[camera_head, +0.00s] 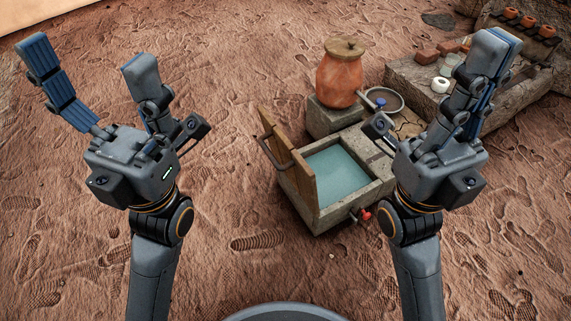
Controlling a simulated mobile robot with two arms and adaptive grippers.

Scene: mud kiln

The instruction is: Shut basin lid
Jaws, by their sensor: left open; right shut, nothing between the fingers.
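The stone basin (310,219) stands on the ground in the middle of the head view, with blue-green water (338,175) inside. Its wooden lid (291,160) stands upright along the basin's left side, so the basin is open. A dark handle (266,153) sticks out from the lid's left face. My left gripper (95,70) is open and empty, raised to the left of the basin and apart from the lid. My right gripper (492,50) is shut and empty, raised to the right of the basin; its arm hides part of the basin's right side.
A red tap (365,214) sticks out of the basin's front. Behind it, an orange clay jar (339,78) stands on a stone block (333,118), beside a round pan (382,100). A stone bench (412,80) with bricks and small pots is at upper right. Ground left of the basin is clear.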

